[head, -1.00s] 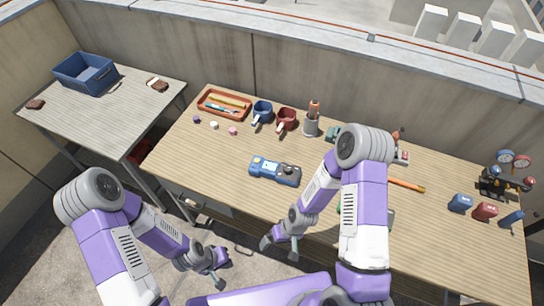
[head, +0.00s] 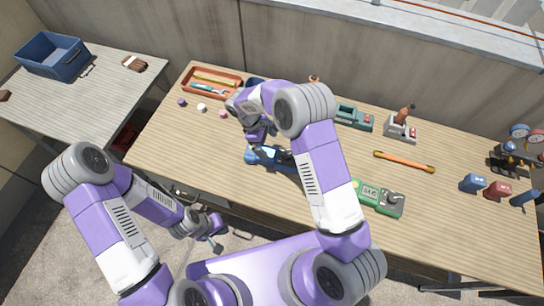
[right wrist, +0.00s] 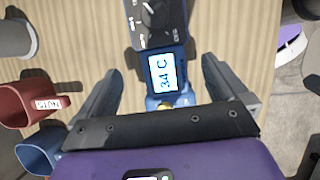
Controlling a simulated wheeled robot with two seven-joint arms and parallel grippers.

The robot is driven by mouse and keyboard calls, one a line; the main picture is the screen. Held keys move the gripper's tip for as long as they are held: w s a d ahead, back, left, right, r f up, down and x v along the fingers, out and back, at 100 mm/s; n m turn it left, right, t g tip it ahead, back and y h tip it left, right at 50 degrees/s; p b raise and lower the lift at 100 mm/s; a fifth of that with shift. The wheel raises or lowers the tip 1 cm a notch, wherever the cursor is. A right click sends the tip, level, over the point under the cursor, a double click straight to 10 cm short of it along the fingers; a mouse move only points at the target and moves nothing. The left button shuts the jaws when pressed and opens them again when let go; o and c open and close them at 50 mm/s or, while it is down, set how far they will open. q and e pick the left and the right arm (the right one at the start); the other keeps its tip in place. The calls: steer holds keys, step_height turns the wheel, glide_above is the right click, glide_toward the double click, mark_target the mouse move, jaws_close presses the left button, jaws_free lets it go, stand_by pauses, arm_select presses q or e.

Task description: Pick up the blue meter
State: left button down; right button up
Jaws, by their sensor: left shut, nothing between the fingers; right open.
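The blue meter (head: 285,157) lies on the wooden workbench, partly hidden by my right arm in the head view. In the right wrist view the blue meter (right wrist: 163,68) shows a lit screen reading "34 C" and a dark dial face. My right gripper (head: 262,146) is over the meter's left end. In the right wrist view my right gripper (right wrist: 160,92) is open, with one finger on each side of the screen end. I cannot tell whether the fingers touch it. My left gripper (head: 217,243) is shut and empty, low in front of the bench.
A green meter (head: 378,198) and an orange stick (head: 404,161) lie to the right. An orange tray (head: 212,82) is at the back left. A red mug (right wrist: 28,105) and a blue mug (right wrist: 38,152) stand beside my right gripper. A blue crate (head: 53,57) is on the side table.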

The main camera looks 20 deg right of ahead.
mark_target(273, 154)
steer(key=x, duration=0.7)
steer(key=shift+a+f, duration=0.2)
steer(key=shift+a, duration=0.05)
steer(key=shift+c, duration=0.3)
steer(key=shift+w, duration=0.1)
steer(key=c, duration=1)
